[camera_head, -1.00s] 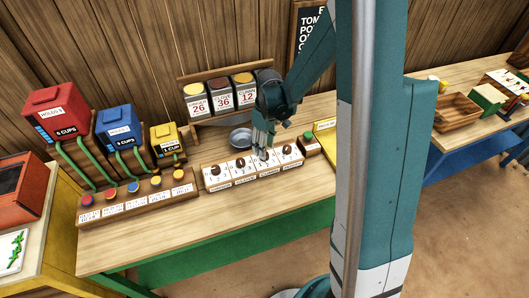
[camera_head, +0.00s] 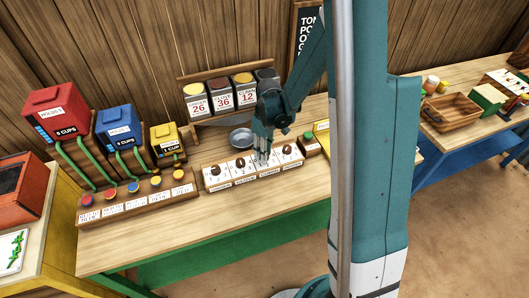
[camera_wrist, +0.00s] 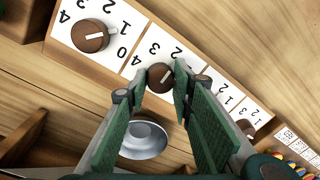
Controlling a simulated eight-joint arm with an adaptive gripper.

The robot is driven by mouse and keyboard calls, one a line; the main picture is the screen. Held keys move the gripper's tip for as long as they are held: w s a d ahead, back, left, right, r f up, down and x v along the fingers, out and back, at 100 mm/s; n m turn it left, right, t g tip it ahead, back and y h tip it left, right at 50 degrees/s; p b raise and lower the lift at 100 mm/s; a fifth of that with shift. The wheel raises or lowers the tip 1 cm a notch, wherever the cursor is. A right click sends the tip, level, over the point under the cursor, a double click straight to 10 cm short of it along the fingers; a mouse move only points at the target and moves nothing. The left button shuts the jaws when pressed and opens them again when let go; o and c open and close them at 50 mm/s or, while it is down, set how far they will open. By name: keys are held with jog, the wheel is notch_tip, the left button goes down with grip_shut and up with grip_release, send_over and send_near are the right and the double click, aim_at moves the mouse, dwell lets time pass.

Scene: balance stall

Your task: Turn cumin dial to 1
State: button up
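A white dial panel (camera_head: 226,180) on a wooden block lies on the table, with a row of brown knobs and printed numbers. My gripper (camera_head: 262,158) points down at the third knob from the left, which it mostly hides in the head view. In the wrist view that knob, seemingly the cumin dial (camera_wrist: 159,80), shows between the two fingertips of my gripper (camera_wrist: 157,82). The fingers are apart and the knob fills the gap between their tips; I cannot tell whether they press on it. Its full number ring is partly hidden by the fingers.
Neighbouring knobs stand close by: one (camera_head: 287,149) to the right and one (camera_head: 240,163) to the left. A metal bowl (camera_head: 241,137) sits behind the panel under the labelled spice jars (camera_head: 221,97).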

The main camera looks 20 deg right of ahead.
jog(key=shift+m+b, duration=0.35)
jog(key=shift+m, duration=0.05)
jog(key=m+b, duration=0.2)
jog(key=m, duration=0.1)
jog(key=shift+f, duration=0.1)
jog(key=m+b, duration=0.3)
jog(key=m, duration=0.2)
jog(key=shift+s+t, duration=0.1)
jog(key=shift+t, duration=0.2)
dwell(0.4)
jog(key=o, duration=0.9)
jog(key=shift+c, duration=0.2)
jog(key=shift+r, duration=0.3)
notch_tip(320, 180, up, 12)
jog(key=d, duration=0.1)
jog(key=shift+f, duration=0.2)
jog(key=shift+s, duration=0.1)
